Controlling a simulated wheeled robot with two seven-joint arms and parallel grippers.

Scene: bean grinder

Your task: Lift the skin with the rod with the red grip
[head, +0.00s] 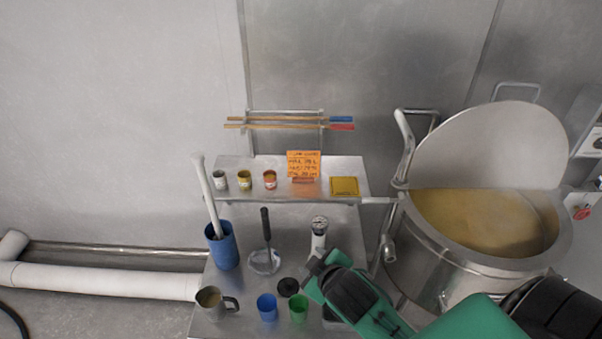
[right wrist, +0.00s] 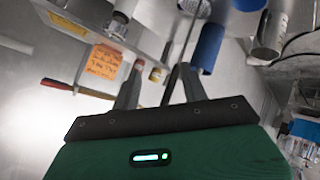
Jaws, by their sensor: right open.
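The rod with the red grip (head: 285,126) lies level on a wall rack, its red end to the right. A rod with a blue grip (head: 285,118) lies just above it. A large steel pot (head: 455,262) at the right holds a tan-brown surface (head: 485,220); a separate skin cannot be made out. My right gripper (head: 314,267) is over the lower table, apart from the rods and the pot. In the right wrist view its fingers (right wrist: 160,78) are apart and empty. A red grip (right wrist: 57,84) shows left of them. My left gripper is not in view.
A shelf (head: 220,163) holds small cups, an orange note (head: 303,164) and a yellow pad (head: 344,186). Below stand a blue container (head: 222,248), a mug (head: 209,300), a blue cup (head: 267,307) and a green cup (head: 298,307). The pot's raised lid (head: 490,145) stands behind it.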

